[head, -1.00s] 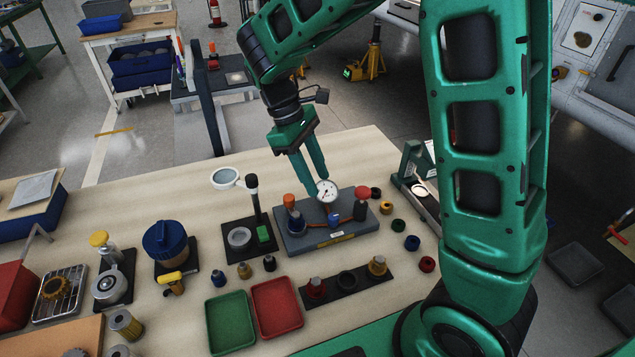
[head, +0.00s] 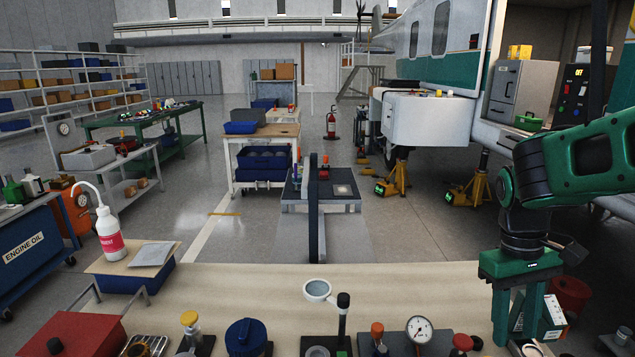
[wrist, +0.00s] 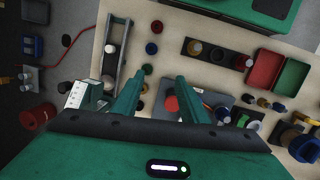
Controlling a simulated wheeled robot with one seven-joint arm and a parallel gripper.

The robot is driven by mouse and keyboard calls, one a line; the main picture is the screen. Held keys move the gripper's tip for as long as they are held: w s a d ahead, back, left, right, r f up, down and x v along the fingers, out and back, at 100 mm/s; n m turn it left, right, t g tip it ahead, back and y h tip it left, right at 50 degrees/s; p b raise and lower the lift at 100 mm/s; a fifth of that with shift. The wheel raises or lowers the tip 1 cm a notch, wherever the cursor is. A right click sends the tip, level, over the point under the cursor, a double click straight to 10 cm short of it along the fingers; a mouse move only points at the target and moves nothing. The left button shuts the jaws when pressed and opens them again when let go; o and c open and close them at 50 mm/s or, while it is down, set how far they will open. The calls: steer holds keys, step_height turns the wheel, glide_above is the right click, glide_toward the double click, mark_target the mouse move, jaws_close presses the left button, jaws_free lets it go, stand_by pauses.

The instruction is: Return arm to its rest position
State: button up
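My gripper (head: 517,318) is at the right side of the head view, pointing down above the right end of the workbench (head: 400,285). Its two green fingers are apart with nothing between them. In the wrist view my gripper (wrist: 158,98) also shows open, with the bench below it. The gauge block (wrist: 215,100) with a red knob lies beside and below the right finger. The round dial gauge (head: 419,329) stands on the bench to the left of my gripper in the head view.
A white magnifier ring (head: 317,290) and a blue-lidded pot (head: 246,335) stand along the bench. A red tray (wrist: 264,72) and a green tray (wrist: 291,77) show in the wrist view.

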steer(key=s+d+m+t, duration=0.1)
steer(key=s+d+m, duration=0.1)
steer(key=s, duration=0.4)
steer(key=s+d+m+t+y, duration=0.1)
steer(key=s+d+m, duration=0.2)
steer(key=s+m, duration=0.2)
steer(key=shift+s+d+f+m, duration=0.15)
steer(key=shift+s+d+m, duration=0.15)
steer(key=shift+s, duration=0.8)
